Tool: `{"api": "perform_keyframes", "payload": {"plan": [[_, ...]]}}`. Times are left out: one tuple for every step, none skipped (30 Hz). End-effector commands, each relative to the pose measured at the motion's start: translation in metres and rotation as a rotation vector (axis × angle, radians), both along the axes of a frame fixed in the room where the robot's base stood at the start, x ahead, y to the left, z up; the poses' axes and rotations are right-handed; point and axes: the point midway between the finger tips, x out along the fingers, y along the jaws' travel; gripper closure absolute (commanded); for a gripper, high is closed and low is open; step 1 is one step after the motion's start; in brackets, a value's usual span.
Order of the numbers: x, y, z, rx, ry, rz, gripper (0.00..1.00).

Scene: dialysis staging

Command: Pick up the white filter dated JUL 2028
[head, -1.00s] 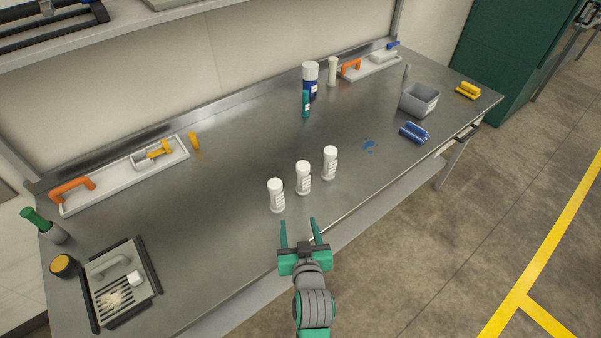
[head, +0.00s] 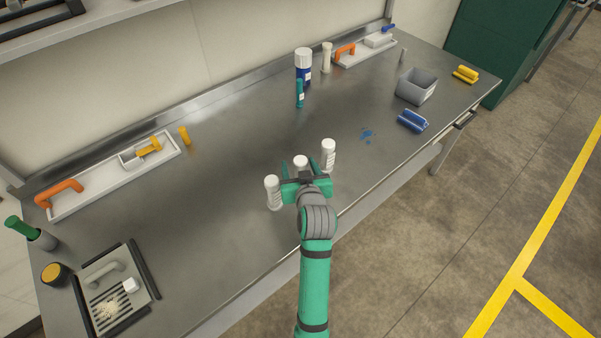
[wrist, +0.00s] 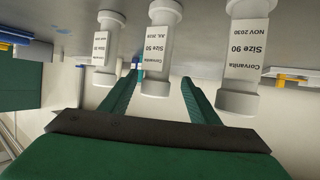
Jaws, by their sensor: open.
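Three white filters stand upright in a row on the metal table. The middle filter (wrist: 157,50) has an upside-down label in the wrist view that appears to read Size 50, JUL 2028; its cap (head: 301,162) shows in the head view, its body mostly hidden by my gripper. My gripper (head: 301,172) is open, with its green fingers on either side of the middle filter and nothing held. The filter at right in the wrist view (wrist: 244,60) reads Size 90, NOV 2030, and is the left one (head: 273,192) in the head view. The third filter (head: 328,156) has a label too small to read (wrist: 105,50).
The outer filters stand close outside my fingers. A blue bottle (head: 303,64) and teal tube (head: 299,95) stand farther back. A grey bin (head: 416,87) and blue bundle (head: 412,121) lie right. A drain tray (head: 142,284) is at left.

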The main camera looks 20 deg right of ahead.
Motion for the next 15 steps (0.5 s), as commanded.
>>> {"api": "perform_keyframes", "payload": {"plan": [[0.002, -0.001, -0.001, 0.0, 0.0, 0.0, 0.44], [0.004, -0.001, -0.002, 0.0, 0.001, 0.0, 0.44], [0.007, -0.002, -0.003, 0.0, 0.0, 0.0, 0.44], [0.011, -0.004, -0.004, 0.0, -0.001, 0.0, 0.44], [0.014, -0.005, -0.006, 0.0, -0.001, 0.0, 0.44], [0.019, -0.007, -0.008, 0.0, 0.001, 0.0, 0.44], [0.023, -0.009, -0.01, 0.001, 0.001, 0.0, 0.44], [0.027, -0.011, -0.012, 0.001, 0.001, -0.001, 0.44], [0.031, -0.013, -0.014, 0.0, -0.001, -0.003, 0.44], [0.035, -0.014, -0.016, 0.001, 0.0, -0.004, 0.44], [0.037, -0.015, -0.017, 0.0, 0.0, -0.004, 0.44], [0.04, -0.016, -0.019, 0.0, 0.001, -0.005, 0.44], [0.042, -0.017, -0.019, 0.0, 0.0, -0.007, 0.44], [0.044, -0.018, -0.02, 0.0, -0.001, -0.007, 0.44], [0.045, -0.019, -0.02, 0.0, -0.001, -0.008, 0.44]]}}
